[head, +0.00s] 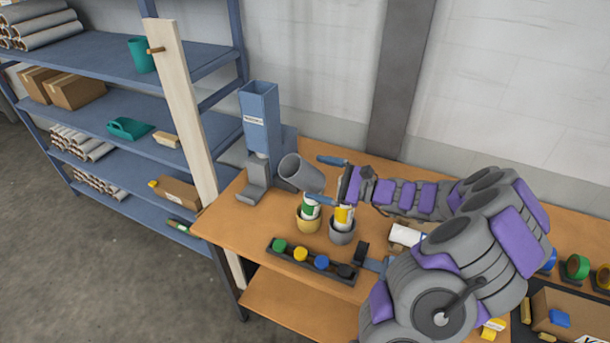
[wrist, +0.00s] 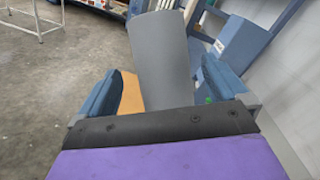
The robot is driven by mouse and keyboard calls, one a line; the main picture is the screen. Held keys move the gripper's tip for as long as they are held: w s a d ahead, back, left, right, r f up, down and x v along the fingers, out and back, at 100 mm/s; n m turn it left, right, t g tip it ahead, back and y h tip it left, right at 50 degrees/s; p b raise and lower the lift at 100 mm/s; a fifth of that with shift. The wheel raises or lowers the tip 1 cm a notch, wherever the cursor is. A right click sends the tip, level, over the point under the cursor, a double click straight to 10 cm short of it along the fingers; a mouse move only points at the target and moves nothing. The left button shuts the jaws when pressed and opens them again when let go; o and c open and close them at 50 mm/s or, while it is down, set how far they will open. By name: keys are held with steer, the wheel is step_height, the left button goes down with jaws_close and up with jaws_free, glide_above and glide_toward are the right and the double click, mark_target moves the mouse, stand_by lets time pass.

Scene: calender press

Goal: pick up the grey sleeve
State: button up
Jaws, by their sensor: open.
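The grey sleeve (head: 303,174) is a plain hollow tube, tilted, with its open end toward the upper left in the head view. It is above the back left of the workbench (head: 232,222); what supports it is hidden. My gripper (head: 326,180) is open at the sleeve's right end, with one blue finger above and one below that end in the picture. In the wrist view the sleeve (wrist: 162,58) rises between the two spread fingers of my gripper (wrist: 158,92), with a visible gap at the left finger. Contact at the right finger is unclear.
A blue upright dispenser (head: 259,118) stands just behind the sleeve. A black rack (head: 310,262) of coloured caps lies in front. Blue shelving (head: 110,62) stands left.

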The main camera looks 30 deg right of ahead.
mark_target(287, 169)
steer(key=x, duration=0.5)
steer(key=shift+w+a+b, duration=0.2)
steer(key=shift+w+b, duration=0.1)
steer(key=shift+b, duration=0.1)
steer(key=shift+d, duration=0.15)
steer(key=shift+d, duration=0.1)
steer(key=shift+c, duration=1)
steer(key=shift+a, duration=0.2)
steer(key=c, duration=0.8)
steer(key=shift+o, duration=0.2)
steer(key=shift+r, duration=0.1)
step_height(287, 169, up, 18)
steer(key=p, duration=0.3)
